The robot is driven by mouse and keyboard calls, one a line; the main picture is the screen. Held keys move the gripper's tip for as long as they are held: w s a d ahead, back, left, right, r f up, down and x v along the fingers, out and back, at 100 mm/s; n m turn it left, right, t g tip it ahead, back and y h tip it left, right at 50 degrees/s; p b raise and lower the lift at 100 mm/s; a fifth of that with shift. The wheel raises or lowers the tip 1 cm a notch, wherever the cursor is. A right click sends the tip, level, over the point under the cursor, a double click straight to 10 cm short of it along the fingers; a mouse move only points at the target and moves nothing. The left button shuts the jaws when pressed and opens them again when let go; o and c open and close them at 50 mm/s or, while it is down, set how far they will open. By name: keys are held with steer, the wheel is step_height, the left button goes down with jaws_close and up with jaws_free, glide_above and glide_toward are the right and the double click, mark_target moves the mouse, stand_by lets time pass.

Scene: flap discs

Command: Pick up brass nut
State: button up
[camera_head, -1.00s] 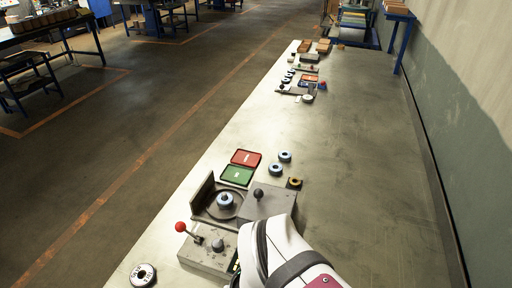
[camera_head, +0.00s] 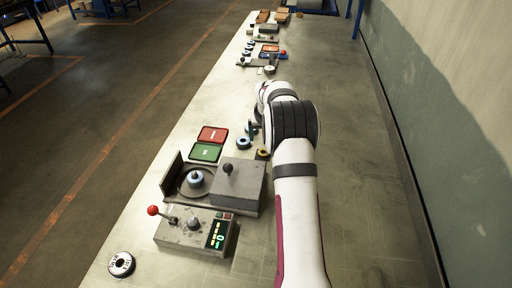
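A small dark piece with a brass-yellow ring, which looks like the brass nut (camera_head: 262,154), sits on the bench just behind the grey machine box. My arm partly covers it. My gripper (camera_head: 253,130) hangs low over the bench, a little beyond the piece, by the blue-rimmed discs. The gripper is small and dark here, and I cannot tell whether its fingers are open or shut. One blue-rimmed disc (camera_head: 243,143) lies just in front of it, left of the brass-coloured piece.
A machine with a disc (camera_head: 195,180), a grey box (camera_head: 238,183) and a red-knobbed control box (camera_head: 195,229) stands near. Red (camera_head: 212,134) and green (camera_head: 205,152) trays lie left. A white-labelled disc (camera_head: 121,264) is at the front left. More items stand far along the bench.

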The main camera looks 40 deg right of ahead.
steer(key=x, duration=1.1)
steer(key=shift+s+a+f, duration=0.1)
steer(key=shift+s+f, duration=0.15)
steer(key=shift+f, duration=0.05)
steer(key=shift+c, duration=0.4)
steer(key=shift+r, duration=0.1)
jaws_close()
